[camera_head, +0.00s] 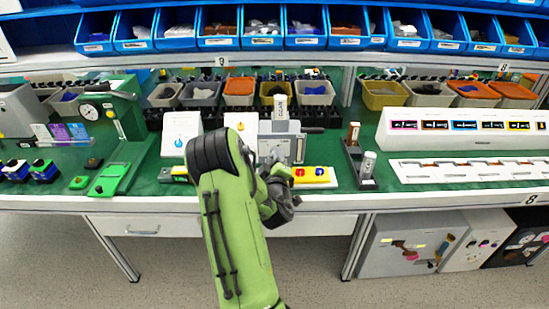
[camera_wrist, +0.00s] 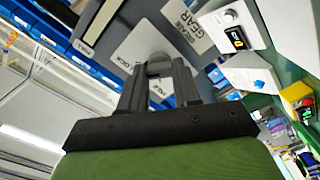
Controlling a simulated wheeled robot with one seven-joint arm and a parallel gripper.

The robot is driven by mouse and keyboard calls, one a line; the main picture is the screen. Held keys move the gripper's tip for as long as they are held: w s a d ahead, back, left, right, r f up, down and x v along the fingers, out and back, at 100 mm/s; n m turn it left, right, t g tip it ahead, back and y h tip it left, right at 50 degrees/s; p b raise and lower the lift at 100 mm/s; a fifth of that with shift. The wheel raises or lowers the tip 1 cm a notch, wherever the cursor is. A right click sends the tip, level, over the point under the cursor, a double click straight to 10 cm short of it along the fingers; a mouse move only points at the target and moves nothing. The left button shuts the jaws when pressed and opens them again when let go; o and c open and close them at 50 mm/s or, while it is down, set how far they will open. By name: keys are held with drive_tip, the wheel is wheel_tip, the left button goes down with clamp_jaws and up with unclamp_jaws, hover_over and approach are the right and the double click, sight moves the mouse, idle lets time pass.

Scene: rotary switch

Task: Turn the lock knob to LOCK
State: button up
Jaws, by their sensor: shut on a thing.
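The lock knob (camera_wrist: 158,62) is a dark grey knob on a pale plate of a grey box; it shows in the wrist view between my fingertips. My gripper (camera_wrist: 158,74) is shut on the knob, with one finger on each side. A label reading LOCK (camera_wrist: 123,54) is on the plate to the left of the knob. Another label (camera_wrist: 162,88) below right is partly covered by a finger. Which way the knob points is hard to tell. In the head view the grey box (camera_head: 282,130) stands at the middle of the bench, and my arm hides its lower front and the knob.
A yellow box with a red and a blue knob (camera_head: 312,174) sits right of my gripper. White boxes with knobs (camera_head: 180,140) stand to the left. A dark stand with a grey cylinder (camera_head: 367,165) is further right. Blue bins (camera_head: 265,28) line the shelf above.

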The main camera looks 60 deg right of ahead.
drive_tip(key=shift+f+m, duration=0.1)
drive_tip(key=shift+m, duration=1)
drive_tip(key=o, duration=1.1)
drive_tip(key=shift+c, duration=0.2)
